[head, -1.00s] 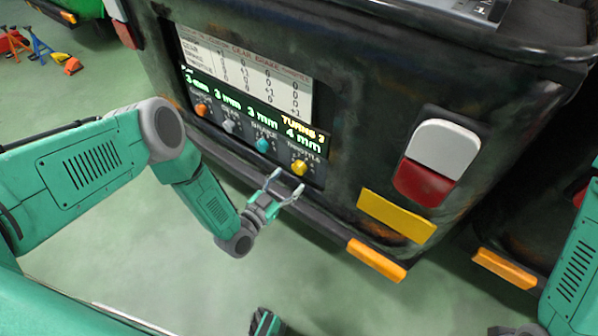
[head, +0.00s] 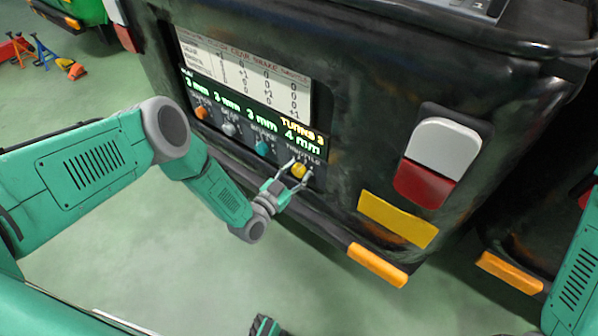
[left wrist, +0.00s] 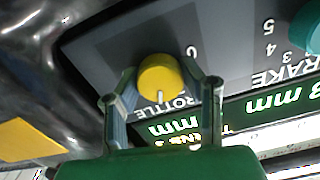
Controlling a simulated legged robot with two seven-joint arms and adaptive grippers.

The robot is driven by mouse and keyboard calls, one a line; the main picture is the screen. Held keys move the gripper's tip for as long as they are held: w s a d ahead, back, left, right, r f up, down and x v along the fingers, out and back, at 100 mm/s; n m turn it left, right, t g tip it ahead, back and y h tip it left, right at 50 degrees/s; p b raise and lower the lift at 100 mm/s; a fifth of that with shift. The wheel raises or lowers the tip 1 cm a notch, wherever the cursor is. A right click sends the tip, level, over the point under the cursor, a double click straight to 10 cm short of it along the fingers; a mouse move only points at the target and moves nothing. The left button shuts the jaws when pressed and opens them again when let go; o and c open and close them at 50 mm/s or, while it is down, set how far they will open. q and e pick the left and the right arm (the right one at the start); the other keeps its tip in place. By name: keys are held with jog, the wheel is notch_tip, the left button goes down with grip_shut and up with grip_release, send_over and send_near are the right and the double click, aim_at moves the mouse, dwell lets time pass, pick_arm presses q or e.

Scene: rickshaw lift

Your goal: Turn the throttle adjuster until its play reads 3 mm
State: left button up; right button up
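The throttle adjuster is a yellow knob (head: 299,170) at the right end of the panel's row of knobs. The display (head: 303,136) above it reads 4 mm, and the other three readings are 3 mm. My left gripper (head: 297,170) is at the yellow knob, with one finger on each side. In the left wrist view the yellow knob (left wrist: 160,77) shows between the spread fingers (left wrist: 160,78), with a pale pointer mark on its face. A gap seems to show beside the knob; contact is unclear.
The chart (head: 245,82) sits above the display. Orange (head: 201,112), grey (head: 229,129) and teal (head: 262,149) knobs stand left of the yellow one. A dark bumper ledge (head: 330,217) runs below the panel.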

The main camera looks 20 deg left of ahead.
pick_arm(q)
jog(key=shift+s+a+f+n, duration=0.1)
jog(key=shift+f+n, duration=0.1)
jog(key=shift+n, duration=0.1)
jog(key=shift+d+n+b, duration=0.2)
jog(key=shift+n+b, duration=0.55)
jog(key=shift+n, duration=0.45)
jog(key=n, duration=0.1)
jog(key=n+b, duration=0.1)
jog(key=n, duration=0.1)
jog(key=shift+s+a+f, duration=0.1)
jog(key=shift+a, duration=0.1)
jog(key=shift+n+b, duration=0.45)
jog(key=shift+n, duration=0.45)
pick_arm(e)
jog(key=shift+a+f, duration=0.2)
jog(key=shift+f, duration=1.45)
pick_arm(q)
jog(key=shift+s, duration=0.1)
jog(key=o, duration=1.1)
jog(key=shift+o, duration=0.2)
pick_arm(e)
jog(key=shift+a, duration=0.1)
pick_arm(q)
jog(key=v, duration=1.2)
